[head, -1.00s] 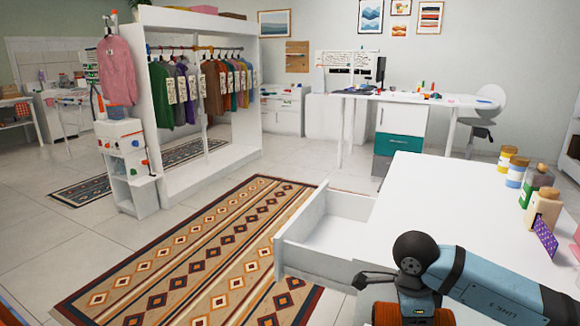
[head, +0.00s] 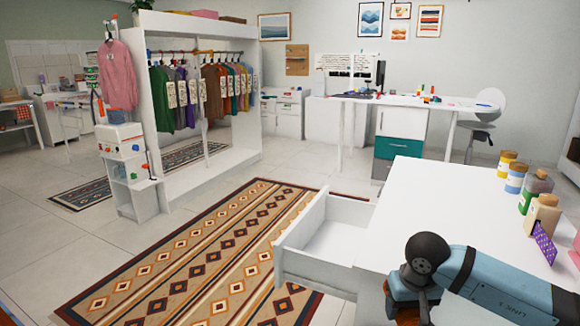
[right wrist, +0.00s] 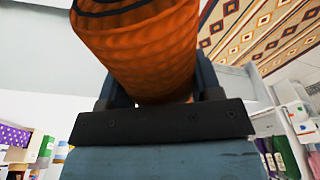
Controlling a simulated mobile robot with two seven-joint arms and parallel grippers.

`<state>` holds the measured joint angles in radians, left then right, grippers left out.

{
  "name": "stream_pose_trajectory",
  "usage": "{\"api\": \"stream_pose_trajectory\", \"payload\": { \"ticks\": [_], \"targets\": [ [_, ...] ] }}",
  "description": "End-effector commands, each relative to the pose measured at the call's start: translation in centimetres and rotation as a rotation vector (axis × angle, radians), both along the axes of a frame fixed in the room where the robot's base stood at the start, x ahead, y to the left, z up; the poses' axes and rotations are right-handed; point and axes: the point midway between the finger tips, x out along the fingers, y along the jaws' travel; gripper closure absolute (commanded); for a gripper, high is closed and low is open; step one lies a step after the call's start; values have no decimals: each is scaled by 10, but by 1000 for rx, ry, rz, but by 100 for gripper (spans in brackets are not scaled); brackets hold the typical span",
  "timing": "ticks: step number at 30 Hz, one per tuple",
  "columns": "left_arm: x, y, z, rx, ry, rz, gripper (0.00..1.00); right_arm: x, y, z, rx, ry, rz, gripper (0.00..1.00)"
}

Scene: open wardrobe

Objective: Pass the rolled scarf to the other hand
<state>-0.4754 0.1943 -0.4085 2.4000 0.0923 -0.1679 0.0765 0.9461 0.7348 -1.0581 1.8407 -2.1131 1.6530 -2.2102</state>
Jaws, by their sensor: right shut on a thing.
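The rolled scarf (right wrist: 150,50) is an orange, textured roll with a dark spiral end. It fills the upper middle of the right wrist view, between the fingers of my right gripper (right wrist: 155,88). That gripper is shut on it. In the head view my right gripper (head: 410,292) is at the lower right, beside the white table's front edge. Only a small orange-brown part of the scarf (head: 408,314) shows below it, cut off by the picture's bottom edge. My left gripper is not in view.
The white table (head: 410,200) has an open, empty-looking drawer (head: 335,235) to the left of my right gripper. Several bottles (head: 515,178) stand on its right side. A patterned rug (head: 200,260) lies on the floor. A wardrobe (head: 215,35) with hanging clothes stands behind.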

Motion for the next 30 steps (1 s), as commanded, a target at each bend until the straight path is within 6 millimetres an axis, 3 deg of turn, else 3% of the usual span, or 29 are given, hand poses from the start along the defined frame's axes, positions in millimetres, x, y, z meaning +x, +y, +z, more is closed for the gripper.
{"api": "stream_pose_trajectory", "payload": {
  "ticks": [1, 16, 30],
  "targets": [
    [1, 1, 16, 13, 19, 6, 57, -1, 0, 28, 0, -3, -1, 66],
    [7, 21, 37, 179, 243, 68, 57, -18, 0, 172, 0, -4, -3, 66],
    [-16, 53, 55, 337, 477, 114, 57, -36, 0, 311, 0, -3, -3, 66]
  ]
}}
